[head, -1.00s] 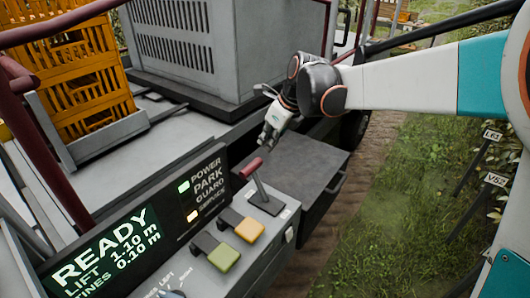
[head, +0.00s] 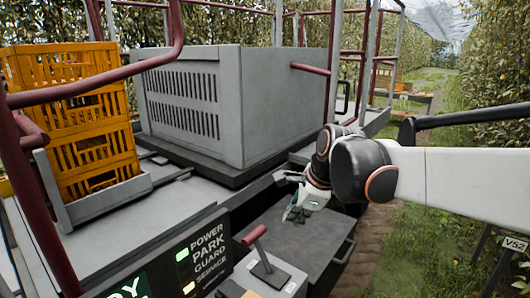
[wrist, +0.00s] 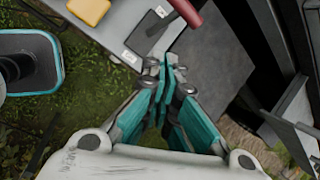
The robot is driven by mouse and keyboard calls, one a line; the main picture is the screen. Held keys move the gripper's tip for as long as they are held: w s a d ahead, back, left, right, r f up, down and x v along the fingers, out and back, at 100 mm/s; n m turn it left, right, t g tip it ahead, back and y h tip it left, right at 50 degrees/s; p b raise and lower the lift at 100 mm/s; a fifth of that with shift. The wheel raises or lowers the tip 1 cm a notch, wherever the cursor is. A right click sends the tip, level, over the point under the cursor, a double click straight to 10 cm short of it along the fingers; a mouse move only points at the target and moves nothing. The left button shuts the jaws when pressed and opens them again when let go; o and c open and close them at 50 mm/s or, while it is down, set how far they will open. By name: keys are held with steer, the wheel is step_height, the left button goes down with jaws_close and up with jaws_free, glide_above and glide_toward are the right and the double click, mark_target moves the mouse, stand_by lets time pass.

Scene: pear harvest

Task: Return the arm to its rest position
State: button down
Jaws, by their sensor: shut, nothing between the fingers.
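My gripper (head: 293,214) hangs at the end of my arm, above the dark grey box beside the control panel. In the wrist view the teal fingers of my gripper (wrist: 166,68) are together at their tips, with nothing between them. The red-handled lever (head: 256,238) stands on the panel, left of and below my gripper and apart from it. The lever's red grip also shows at the top of the wrist view (wrist: 187,12).
The dark grey box (head: 300,245) lies under my gripper. A large grey vented housing (head: 215,105) stands behind it. Orange crates (head: 85,120) are stacked at the left. A dark red rail (head: 100,80) crosses the upper left. Grass (head: 405,250) and a tree row lie at the right.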

steer(key=s+d+f+n+t+h+b, duration=0.1)
steer(key=s+d+f+n+b, duration=0.3)
steer(key=s+n, duration=0.5)
steer(key=s+d+f+n+t+h+b, duration=0.2)
steer(key=s+d+f+n+b, duration=0.3)
steer(key=s+d+f+n, duration=0.3)
steer(key=s+f+n, duration=0.2)
steer(key=s+f, duration=0.1)
steer(key=s, duration=0.1)
steer(key=shift+s+n, duration=0.15)
steer(key=shift+n, duration=0.15)
